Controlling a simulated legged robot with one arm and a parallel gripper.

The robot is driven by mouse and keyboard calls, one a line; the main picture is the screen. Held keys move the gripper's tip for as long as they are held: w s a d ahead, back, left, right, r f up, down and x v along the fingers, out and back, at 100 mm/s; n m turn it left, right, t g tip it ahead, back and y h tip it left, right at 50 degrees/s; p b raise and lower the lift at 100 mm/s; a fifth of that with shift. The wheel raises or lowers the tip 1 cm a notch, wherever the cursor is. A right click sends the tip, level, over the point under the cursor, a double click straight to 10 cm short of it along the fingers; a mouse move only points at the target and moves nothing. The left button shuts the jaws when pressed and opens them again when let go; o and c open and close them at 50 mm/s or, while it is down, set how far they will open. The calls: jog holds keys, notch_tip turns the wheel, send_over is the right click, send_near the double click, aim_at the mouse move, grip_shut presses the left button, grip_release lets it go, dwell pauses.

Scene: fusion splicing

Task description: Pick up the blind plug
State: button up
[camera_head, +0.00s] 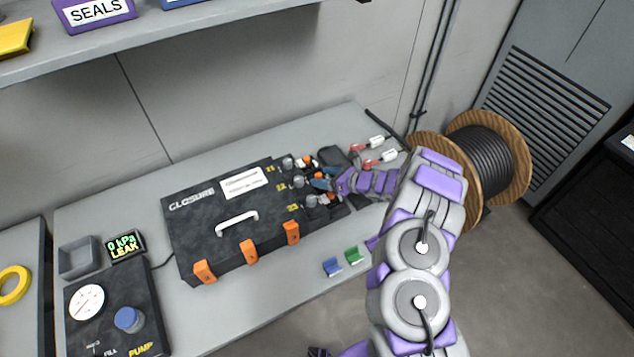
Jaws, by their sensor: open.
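The black closure case (235,212) lies on the grey bench with its white handle and orange latches facing front. Its right end carries ports marked in yellow, with grey round fittings (298,181) and small orange parts. My gripper (327,184) is open at this port end, around the middle port. Small blue and orange parts show by its fingertips; I cannot tell whether the fingers touch them. I cannot tell for sure which small part is the blind plug. My gripper hides part of the port end.
A blue clip (332,267) and a green clip (354,255) lie on the front bench edge. Red-and-white connectors (376,142) lie behind my arm. A pump box (118,312), a LEAK display (126,246) and a grey tray (79,257) stand left. A cable reel (483,155) stands right.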

jog(key=shift+a, duration=0.2)
jog(key=shift+d, duration=0.55)
jog(key=shift+c, duration=1.3)
jog(key=shift+a, duration=0.3)
jog(key=c, duration=0.6)
jog(key=shift+d, duration=0.1)
jog(key=c, duration=0.3)
